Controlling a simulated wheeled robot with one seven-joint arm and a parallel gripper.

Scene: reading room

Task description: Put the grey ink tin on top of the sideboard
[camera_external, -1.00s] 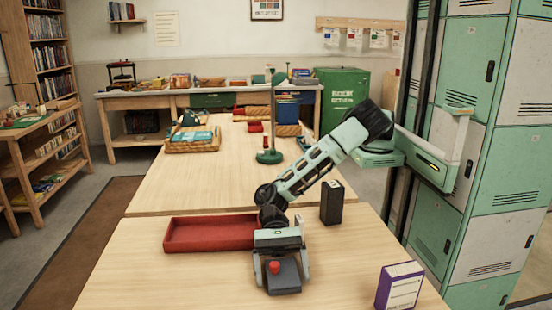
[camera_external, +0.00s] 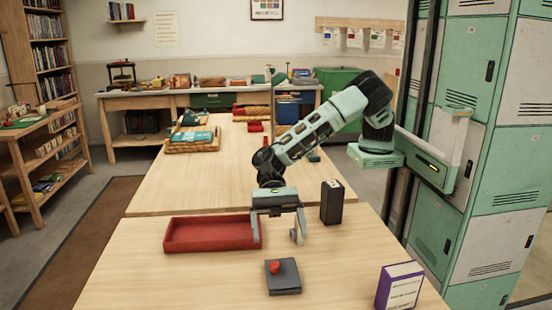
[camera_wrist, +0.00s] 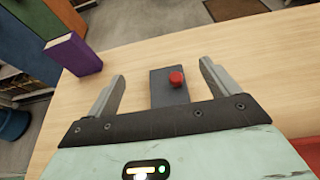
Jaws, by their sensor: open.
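The grey ink tin (camera_external: 285,281), a flat dark grey box with a red knob on top, lies on the near table. It also shows in the wrist view (camera_wrist: 160,94), framed between the fingers but apart from them. My gripper (camera_external: 276,236) is open and empty above the table, behind the tin and beside the red tray. Both fingers of my gripper (camera_wrist: 163,72) show in the wrist view. A long wooden bench (camera_external: 150,99) against the back wall looks like the sideboard; its top holds several items.
A red tray (camera_external: 212,248) lies left of my gripper. A black box (camera_external: 331,203) stands close on its right. A purple box (camera_external: 398,287) stands at the near right. Green lockers (camera_external: 490,150) rise on the right. The near table's front left is clear.

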